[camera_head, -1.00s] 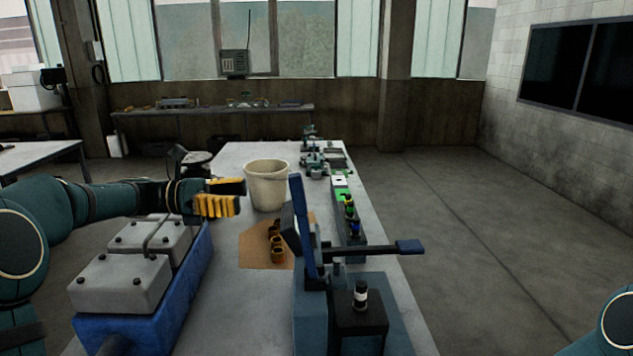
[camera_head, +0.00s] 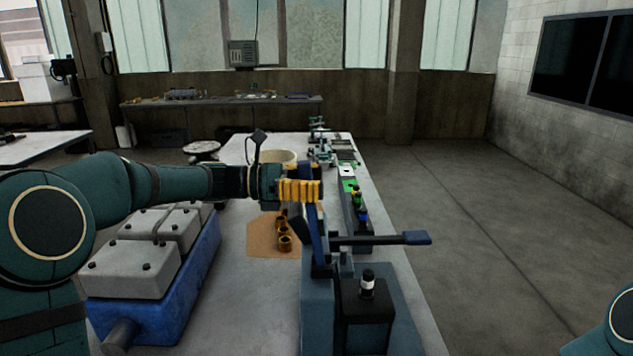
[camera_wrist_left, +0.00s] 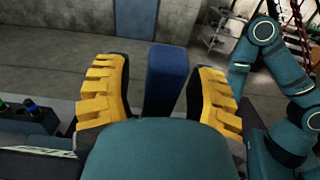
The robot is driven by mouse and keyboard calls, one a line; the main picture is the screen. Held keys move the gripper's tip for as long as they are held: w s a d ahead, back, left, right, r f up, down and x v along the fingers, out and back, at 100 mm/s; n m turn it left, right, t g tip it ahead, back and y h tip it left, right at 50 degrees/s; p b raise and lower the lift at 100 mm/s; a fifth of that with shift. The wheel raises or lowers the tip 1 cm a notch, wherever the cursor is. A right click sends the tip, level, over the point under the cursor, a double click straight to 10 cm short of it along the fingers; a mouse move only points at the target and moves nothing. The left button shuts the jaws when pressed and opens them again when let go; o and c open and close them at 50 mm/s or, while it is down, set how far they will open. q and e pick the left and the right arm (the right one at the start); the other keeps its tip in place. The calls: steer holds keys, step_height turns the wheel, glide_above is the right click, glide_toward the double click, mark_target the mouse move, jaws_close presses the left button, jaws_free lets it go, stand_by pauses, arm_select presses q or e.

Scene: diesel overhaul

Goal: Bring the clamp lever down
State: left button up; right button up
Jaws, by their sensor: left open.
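The blue clamp lever (camera_head: 316,232) stands upright, tilted slightly left, on the dark clamp fixture (camera_head: 362,312) at the front of the bench. My left gripper (camera_head: 302,190), with yellow ridged fingers, is at the lever's upper part and hides some of it. In the left wrist view the blue lever (camera_wrist_left: 165,72) stands between the two open fingers of my left gripper (camera_wrist_left: 160,80), with gaps on both sides. A second bar with a blue end (camera_head: 416,237) sticks out to the right from the fixture. My right gripper does not show.
A blue crate (camera_head: 195,285) with grey blocks (camera_head: 130,268) stands left of the fixture. A brown mat (camera_head: 262,238) with brass bushings (camera_head: 284,243) lies behind it. The floor right of the bench is clear.

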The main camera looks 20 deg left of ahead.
arm_select(q)
steer(key=shift+d, duration=0.2)
jaws_close()
steer(key=shift+w+d+r+p, duration=0.1)
steer(key=shift+d+p, duration=0.1)
steer(key=shift+p, duration=0.25)
stand_by(0.6)
